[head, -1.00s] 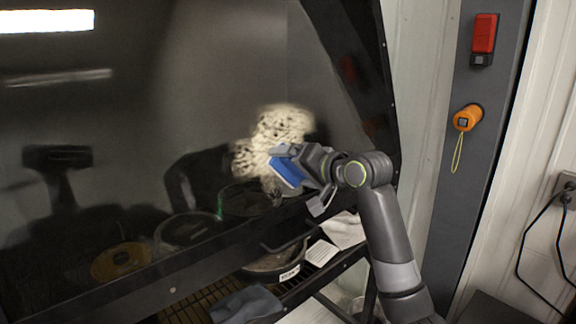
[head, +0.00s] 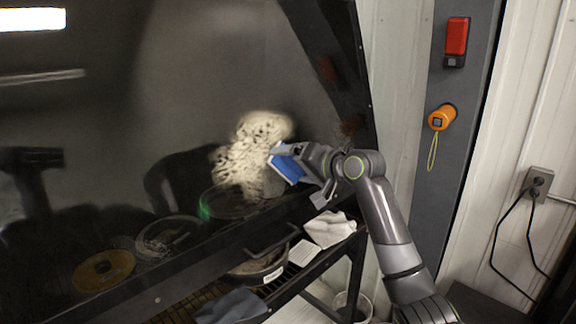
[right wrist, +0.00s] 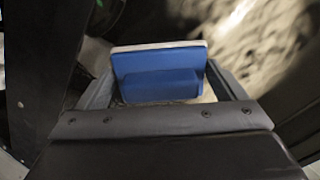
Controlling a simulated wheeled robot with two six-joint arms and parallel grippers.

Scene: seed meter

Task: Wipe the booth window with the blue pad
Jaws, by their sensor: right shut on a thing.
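The booth window (head: 110,120) is a large dark, tilted pane on the left of the head view. A pale speckled dusty patch (head: 262,130) covers part of it near its lower right. My right gripper (head: 301,166) is shut on the blue pad (head: 287,165), in front of the patch's right edge. In the right wrist view the pad (right wrist: 160,65) is held between the fingers, its pale edge turned toward the window. I cannot tell whether the pad touches the pane. My left gripper is not in view.
Below the window, a shelf holds a round dark container (head: 258,268), a white cloth (head: 330,229) and a dark blue-grey cloth (head: 232,306). An orange lamp (head: 441,118) and a red box (head: 456,38) are on the grey post. A bin (head: 353,303) stands below.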

